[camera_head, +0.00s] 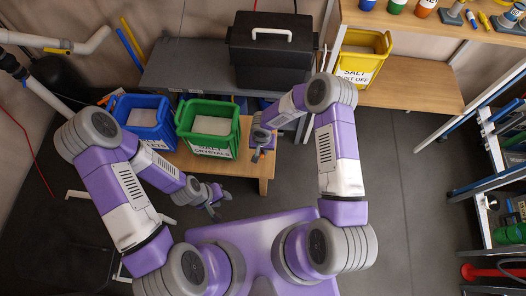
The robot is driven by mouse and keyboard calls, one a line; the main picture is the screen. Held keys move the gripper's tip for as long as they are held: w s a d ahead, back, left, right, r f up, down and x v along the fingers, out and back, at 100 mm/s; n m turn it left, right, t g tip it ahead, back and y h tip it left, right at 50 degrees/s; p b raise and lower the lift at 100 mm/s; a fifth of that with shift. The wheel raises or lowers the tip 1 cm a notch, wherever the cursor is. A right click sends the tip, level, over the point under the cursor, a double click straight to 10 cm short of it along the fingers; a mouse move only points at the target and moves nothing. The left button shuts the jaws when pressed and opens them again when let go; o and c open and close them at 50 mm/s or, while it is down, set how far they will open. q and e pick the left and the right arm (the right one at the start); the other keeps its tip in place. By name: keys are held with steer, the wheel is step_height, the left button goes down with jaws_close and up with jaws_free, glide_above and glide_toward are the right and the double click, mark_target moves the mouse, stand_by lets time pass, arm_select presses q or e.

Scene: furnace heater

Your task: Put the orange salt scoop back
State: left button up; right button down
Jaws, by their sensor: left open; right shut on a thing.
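I cannot make out an orange salt scoop in this view. My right gripper (257,156) is just right of the green salt crystals bin (208,151). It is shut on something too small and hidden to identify. My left gripper (216,212) is open and empty, in front of and below the wooden bench, left of my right gripper. A blue bin (159,134) with pale contents stands left of the green bin. A yellow bin (366,71) with a salt label stands on a wooden shelf at the back right.
A black case (270,75) sits on a grey bench (180,72) behind. Coloured jars (427,7) and tools stand on the upper right shelf. A metal rack (500,150) is at the right. The dark floor (410,200) between is clear.

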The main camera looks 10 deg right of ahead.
steer(key=shift+f+b, duration=0.75)
steer(key=shift+f, duration=2.4)
steer(key=shift+f+b, duration=0.2)
steer(key=shift+b, duration=0.1)
steer(key=c, duration=1.1)
jaws_free()
steer(key=shift+r, duration=0.1)
